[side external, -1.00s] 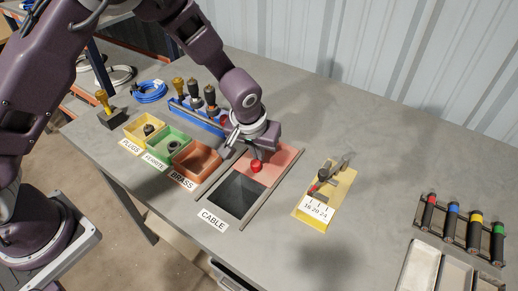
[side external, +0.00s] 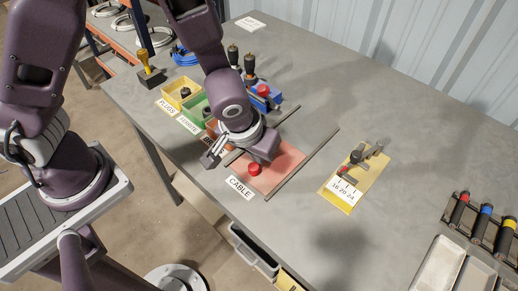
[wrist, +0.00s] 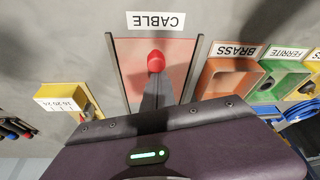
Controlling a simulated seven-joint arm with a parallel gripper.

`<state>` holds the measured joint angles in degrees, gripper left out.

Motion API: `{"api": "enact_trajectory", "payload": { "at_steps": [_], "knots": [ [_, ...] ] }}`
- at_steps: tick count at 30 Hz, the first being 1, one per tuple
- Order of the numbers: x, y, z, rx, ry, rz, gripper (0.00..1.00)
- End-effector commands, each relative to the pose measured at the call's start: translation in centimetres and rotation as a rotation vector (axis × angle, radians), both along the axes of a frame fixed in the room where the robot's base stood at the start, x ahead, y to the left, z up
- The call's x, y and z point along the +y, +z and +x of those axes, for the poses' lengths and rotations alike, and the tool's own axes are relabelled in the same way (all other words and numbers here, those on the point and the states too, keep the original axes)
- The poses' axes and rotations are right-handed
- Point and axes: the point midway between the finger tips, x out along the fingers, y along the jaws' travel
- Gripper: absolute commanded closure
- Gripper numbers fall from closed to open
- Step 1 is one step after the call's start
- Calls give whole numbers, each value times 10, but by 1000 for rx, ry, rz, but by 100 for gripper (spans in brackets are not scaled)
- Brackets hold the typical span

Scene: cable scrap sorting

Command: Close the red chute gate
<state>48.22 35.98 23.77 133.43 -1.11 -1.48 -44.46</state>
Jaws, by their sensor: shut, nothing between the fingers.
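The red chute gate (side external: 278,166) is a flat, see-through red plate between two grey rails, with a round red knob (side external: 254,169) near its CABLE end. The plate covers the area beside the CABLE label (side external: 239,187), and no dark chute opening shows there. In the wrist view the gate (wrist: 183,52) reaches up close to the label, and the knob (wrist: 156,62) is at its middle. My gripper (wrist: 156,78) is shut and empty, its dark fingers pointing at the knob's near side. They look in contact or almost so; I cannot tell which.
The brass bin (wrist: 222,82), green ferrite bin (side external: 192,112) and yellow plugs bin (side external: 176,101) stand left of the chute in the side view. A yellow gauge block (side external: 345,195) with a tool lies to the right. The table between the chute and that block is clear.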

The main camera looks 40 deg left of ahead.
Motion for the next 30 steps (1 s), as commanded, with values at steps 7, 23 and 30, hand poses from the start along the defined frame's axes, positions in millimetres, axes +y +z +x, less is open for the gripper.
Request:
{"api": "enact_trajectory", "payload": {
  "at_steps": [7,23,30],
  "knots": [
    [8,-2,25,11,1,2,100],
    [3,95,7,2,1,-7,100],
    [65,189,-46,11,-78,-161,100]
  ]
}}
